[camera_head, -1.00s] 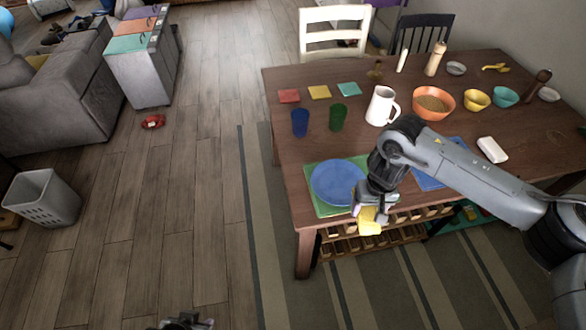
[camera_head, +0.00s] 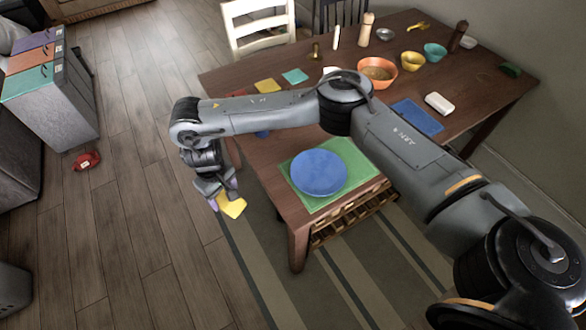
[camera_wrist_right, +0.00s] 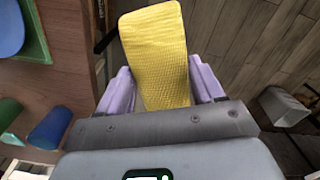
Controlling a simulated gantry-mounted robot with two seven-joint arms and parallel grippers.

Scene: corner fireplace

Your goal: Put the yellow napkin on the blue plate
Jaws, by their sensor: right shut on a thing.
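The yellow napkin (camera_head: 233,206) is held in my right gripper (camera_head: 227,192), left of the table's near-left corner and over the floor. In the right wrist view the napkin (camera_wrist_right: 157,55) stands out between the purple fingers (camera_wrist_right: 162,88), which are shut on it. The blue plate (camera_head: 319,173) lies on a green placemat (camera_head: 351,158) at the near-left end of the table, to the right of the gripper and apart from the napkin. Part of the plate (camera_wrist_right: 8,28) shows at the top left of the wrist view. My left gripper is out of view.
My right arm crosses above the wooden table (camera_head: 270,150) and hides part of it. A blue cup (camera_wrist_right: 50,128) and a green cup (camera_wrist_right: 8,112) stand beyond the plate. A blue placemat (camera_head: 417,117) and an orange bowl (camera_head: 377,72) are farther right. The plate's top is clear.

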